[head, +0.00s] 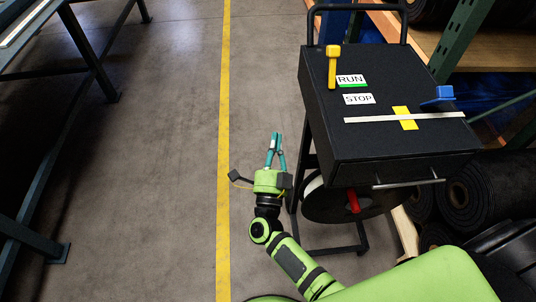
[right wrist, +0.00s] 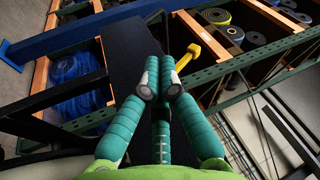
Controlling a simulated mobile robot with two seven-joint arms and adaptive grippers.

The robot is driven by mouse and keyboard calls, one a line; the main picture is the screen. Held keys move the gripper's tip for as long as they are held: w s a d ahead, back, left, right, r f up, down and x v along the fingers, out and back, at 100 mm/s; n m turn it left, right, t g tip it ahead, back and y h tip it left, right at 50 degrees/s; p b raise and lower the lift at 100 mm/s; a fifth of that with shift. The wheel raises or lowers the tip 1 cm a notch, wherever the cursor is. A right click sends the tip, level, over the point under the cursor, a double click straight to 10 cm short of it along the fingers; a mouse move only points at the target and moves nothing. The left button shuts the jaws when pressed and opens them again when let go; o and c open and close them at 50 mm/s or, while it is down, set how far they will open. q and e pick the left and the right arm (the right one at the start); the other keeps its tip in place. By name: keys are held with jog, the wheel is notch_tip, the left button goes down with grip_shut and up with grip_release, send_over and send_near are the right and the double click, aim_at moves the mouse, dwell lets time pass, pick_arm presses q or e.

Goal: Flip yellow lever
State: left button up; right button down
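The yellow lever (head: 332,68) stands up from the back left of the black cart top (head: 380,145), beside the RUN label (head: 351,79) and STOP label (head: 359,98). It also shows in the right wrist view (right wrist: 203,44), beyond and to the right of the fingertips. My right gripper (head: 276,136) is left of the cart, over the floor, clear of the lever. Its teal fingers (right wrist: 160,79) are drawn together at the tips with nothing between them. My left gripper is out of view.
A blue lever (head: 438,97) sits at the cart top's right side. A white strip crosses a yellow patch (head: 404,112) there. A red handle (head: 354,201) is below the cart. Racks with rolls (head: 470,190) stand right; a bench frame stands left. The floor between is clear.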

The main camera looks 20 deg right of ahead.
jog(key=shift+a+f+n+y, duration=0.3)
jog(key=shift+f+n+y, duration=0.35)
jog(key=shift+f+n, duration=0.15)
jog(key=shift+a+f+n+y, duration=0.3)
jog(key=shift+f+n+y, duration=0.35)
jog(key=shift+f, duration=0.25)
jog(key=shift+a+f+n+y, duration=0.3)
jog(key=shift+f+n+y, duration=0.3)
jog(key=shift+f+n, duration=0.2)
jog(key=shift+w, duration=0.1)
jog(key=s+a+f+n+g+y, duration=0.1)
jog(key=s+f+n+g+y, duration=0.55)
jog(key=f, duration=0.75)
jog(key=s+a+f+n+g+y, duration=0.1)
jog(key=s+f+n+g, duration=0.3)
jog(key=s+f, duration=0.8)
jog(key=s+d+f+n+g, duration=0.2)
jog(key=s+f, duration=0.3)
jog(key=s, duration=0.3)
jog(key=s+d+f+n+g+h, duration=0.1)
jog(key=s+d+f+n+g, duration=0.1)
jog(key=s, duration=0.5)
jog(key=s+d+f+n+g+h, duration=0.1)
jog(key=s+d+f+g, duration=0.3)
jog(key=s+f, duration=0.4)
jog(key=shift+s+d+n, duration=0.3)
jog(key=shift+d+n, duration=0.2)
jog(key=shift+d, duration=0.05)
